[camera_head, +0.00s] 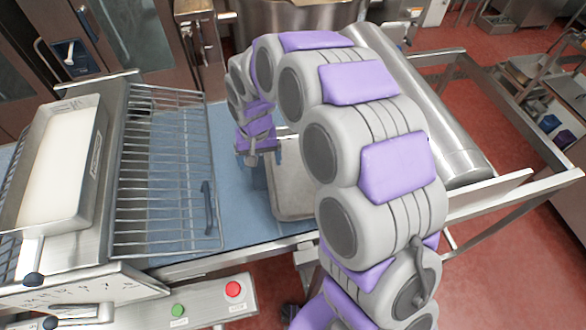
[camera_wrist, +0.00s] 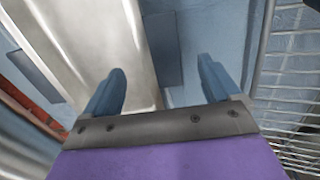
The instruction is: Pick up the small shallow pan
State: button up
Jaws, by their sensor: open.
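The small shallow pan (camera_head: 292,192) is a pale metal tray with a raised rim, lying on the blue surface (camera_head: 232,208) right of the wire rack. My arm hides part of its right side. My gripper (camera_head: 260,172) points down at the pan's left edge, with its jaws open. In the wrist view the pan (camera_wrist: 95,40) fills the upper left, and its long rim runs between the two blue fingers of my gripper (camera_wrist: 160,85). Nothing is clamped between them. I cannot tell whether a finger touches the pan.
A wire rack (camera_head: 165,165) stands just left of the gripper. Beyond it, a deeper pan with white contents (camera_head: 60,165) sits on a steel machine. A steel cylinder (camera_head: 425,115) lies behind my arm. A control box with a red button (camera_head: 233,289) is at the front.

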aim_at(261, 171)
jog(key=shift+d+f, duration=0.15)
jog(key=shift+d, duration=0.2)
jog(key=shift+d+f, duration=0.25)
jog(key=shift+f, duration=0.05)
jog(key=f, duration=0.1)
jog(key=a+f, duration=0.1)
jog(key=f, duration=0.2)
jog(key=shift+w+a+f+p, duration=0.15)
jog(key=shift+w+a+p, duration=0.1)
jog(key=shift+p, duration=0.1)
jog(key=shift+a+f, duration=0.1)
jog(key=shift+a, duration=0.3)
jog(key=shift+d, duration=0.7)
jog(key=c, duration=0.4)
jog(key=shift+d+r, duration=0.2)
jog(key=shift+d, duration=0.1)
jog(key=shift+c, duration=1.4)
jog(key=shift+s+a+f, duration=0.1)
jog(key=shift+a, duration=0.55)
jog(key=c, duration=0.8)
jog(key=shift+d, duration=0.1)
jog(key=shift+c, duration=0.6)
